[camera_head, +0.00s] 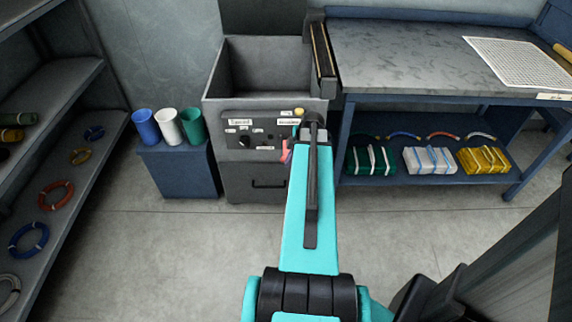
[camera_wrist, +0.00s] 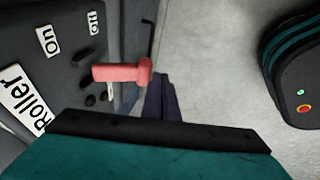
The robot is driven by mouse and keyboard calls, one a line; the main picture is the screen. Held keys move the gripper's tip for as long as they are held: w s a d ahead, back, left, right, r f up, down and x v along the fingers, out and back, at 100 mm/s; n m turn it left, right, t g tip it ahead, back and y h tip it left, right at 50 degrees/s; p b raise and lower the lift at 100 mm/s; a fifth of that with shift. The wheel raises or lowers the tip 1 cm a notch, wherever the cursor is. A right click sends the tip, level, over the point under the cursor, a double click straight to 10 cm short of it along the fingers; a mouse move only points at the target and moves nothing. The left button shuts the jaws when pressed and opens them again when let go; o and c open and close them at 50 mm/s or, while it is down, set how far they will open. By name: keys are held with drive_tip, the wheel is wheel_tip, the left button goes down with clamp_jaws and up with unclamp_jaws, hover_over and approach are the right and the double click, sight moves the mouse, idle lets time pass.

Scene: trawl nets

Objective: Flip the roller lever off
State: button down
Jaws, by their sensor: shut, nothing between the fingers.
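The roller lever is pink-red with a thick head. In the wrist view the lever (camera_wrist: 118,72) sticks out from the dark panel, near the white "Roller" (camera_wrist: 24,98), "on" (camera_wrist: 47,40) and "off" (camera_wrist: 95,22) labels. In the head view a small part of the lever (camera_head: 286,152) shows left of my arm. My gripper (camera_wrist: 161,88) is shut and empty, its dark fingertips close beside the lever's head; I cannot tell whether they touch. In the head view my arm hides the fingers and part of the panel.
The grey machine (camera_head: 222,88) stands against the wall, with a "Speed" knob on its panel. Left is a blue box (camera_head: 178,170) with three cups. Right is a workbench (camera_head: 400,60) with bundled nets below. Shelving (camera_head: 60,85) lines the far left. The floor in front is clear.

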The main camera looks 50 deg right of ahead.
idle(0.4)
drive_tip(key=shift+r, duration=0.1)
drive_tip(key=s+a+r+p, duration=0.3)
drive_tip(key=s+r, duration=0.1)
drive_tip(key=r, duration=0.3)
drive_tip(key=shift+s+a, duration=0.25)
drive_tip(key=shift+s, duration=0.15)
drive_tip(key=p, duration=0.2)
drive_tip(key=shift+s+r+p, duration=0.1)
drive_tip(key=shift+r+p, duration=0.1)
drive_tip(key=shift+p, duration=0.2)
drive_tip(key=s+a+r+p, duration=0.1)
drive_tip(key=p, duration=0.7)
drive_tip(key=shift+s, duration=0.1)
drive_tip(key=shift+s+a+r+p, duration=0.4)
drive_tip(key=shift+s+r+p, duration=0.35)
drive_tip(key=shift+p, duration=0.95)
drive_tip(key=shift+s+f, duration=0.1)
drive_tip(key=shift+f, duration=0.05)
